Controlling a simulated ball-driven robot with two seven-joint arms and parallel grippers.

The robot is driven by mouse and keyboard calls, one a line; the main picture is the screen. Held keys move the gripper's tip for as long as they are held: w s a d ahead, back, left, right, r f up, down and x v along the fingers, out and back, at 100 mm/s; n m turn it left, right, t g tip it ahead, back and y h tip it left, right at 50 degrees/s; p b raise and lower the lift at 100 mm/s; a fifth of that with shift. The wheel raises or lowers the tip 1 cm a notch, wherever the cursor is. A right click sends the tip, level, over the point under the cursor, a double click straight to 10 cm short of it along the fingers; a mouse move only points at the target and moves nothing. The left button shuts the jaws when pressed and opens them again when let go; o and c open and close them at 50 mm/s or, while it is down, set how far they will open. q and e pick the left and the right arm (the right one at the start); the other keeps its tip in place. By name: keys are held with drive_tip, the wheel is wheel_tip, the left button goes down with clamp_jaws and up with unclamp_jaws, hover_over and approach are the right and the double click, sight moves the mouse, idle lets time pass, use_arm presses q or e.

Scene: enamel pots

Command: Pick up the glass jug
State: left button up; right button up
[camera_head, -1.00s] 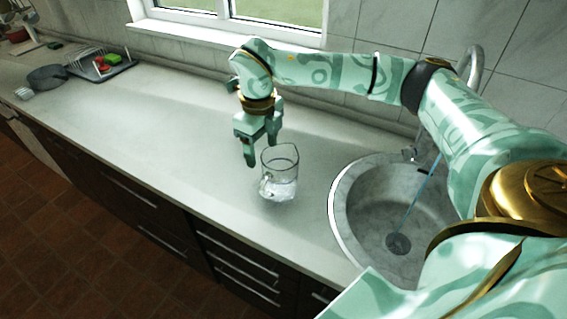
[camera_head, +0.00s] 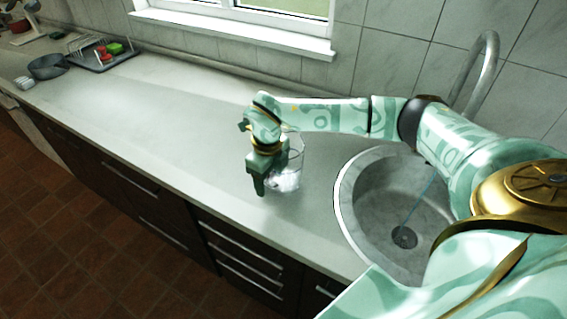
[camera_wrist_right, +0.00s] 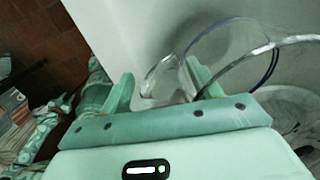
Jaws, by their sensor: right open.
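The clear glass jug (camera_head: 290,181) stands upright on the pale counter, left of the sink. My right gripper (camera_head: 266,178) is at the jug's left side and hides part of it in the head view. In the right wrist view, the gripper's two fingers (camera_wrist_right: 158,72) are apart. The jug's handle (camera_wrist_right: 152,80) shows in the gap between them, and its rim (camera_wrist_right: 240,62) extends to the right. Whether a finger touches the glass cannot be told. My left gripper is not in view.
The round sink (camera_head: 346,200) with a tall tap (camera_head: 487,75) lies right of the jug. A dish rack (camera_head: 103,58) and a grey pot (camera_head: 47,67) stand far left. The counter (camera_head: 170,120) between is clear. The window wall runs behind.

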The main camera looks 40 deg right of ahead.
clamp_jaws()
